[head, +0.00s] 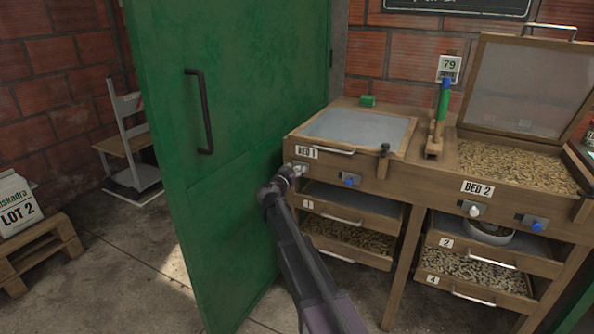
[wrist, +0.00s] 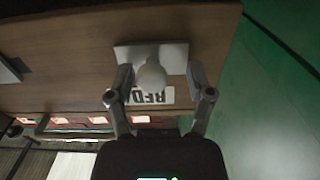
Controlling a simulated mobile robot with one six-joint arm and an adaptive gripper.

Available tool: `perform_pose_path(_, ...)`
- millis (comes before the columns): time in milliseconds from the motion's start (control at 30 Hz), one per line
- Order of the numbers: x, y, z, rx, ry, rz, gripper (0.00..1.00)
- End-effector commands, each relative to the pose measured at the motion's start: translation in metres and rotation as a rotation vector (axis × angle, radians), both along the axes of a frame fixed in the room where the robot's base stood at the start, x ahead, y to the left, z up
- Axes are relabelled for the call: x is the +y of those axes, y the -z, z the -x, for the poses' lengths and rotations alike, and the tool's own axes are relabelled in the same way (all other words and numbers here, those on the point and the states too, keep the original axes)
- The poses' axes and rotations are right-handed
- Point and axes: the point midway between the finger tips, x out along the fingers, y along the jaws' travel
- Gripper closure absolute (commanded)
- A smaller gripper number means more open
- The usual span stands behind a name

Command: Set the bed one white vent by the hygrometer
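The bed one white vent (head: 300,168) is on the wooden front just under the BED 1 label (head: 306,152). In the wrist view its white round knob (wrist: 151,76) stands out from a pale plate. My gripper (head: 284,178) is at this vent in the head view and partly covers it. In the wrist view my gripper (wrist: 157,82) is open, with one finger on each side of the knob and a gap to each. The hygrometer (head: 450,67) on the back wall seems to read 79, above a green and blue upright piece (head: 442,98).
A blue knob (head: 350,181) sits right of the white vent. Bed 2 (head: 515,165) has its lid raised, with its own white knob (head: 474,211) and blue knob (head: 537,225). A green door (head: 235,130) stands close left of my arm. Drawers (head: 345,232) lie below bed 1.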

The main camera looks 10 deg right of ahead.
Motion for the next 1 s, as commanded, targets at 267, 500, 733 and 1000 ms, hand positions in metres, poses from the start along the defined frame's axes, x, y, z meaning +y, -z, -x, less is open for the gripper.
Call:
perform_pose_path(267, -0.001, 0.000, 0.002, 0.000, 0.003, -0.001, 0.31)
perform_pose_path(500, 0.004, 0.000, 0.010, 0.000, 0.003, -0.001, 0.31)
perform_pose_path(733, 0.019, 0.000, 0.034, 0.000, 0.002, -0.001, 0.31)
perform_pose_path(1000, 0.044, 0.000, 0.070, 0.001, 0.001, -0.001, 0.31)
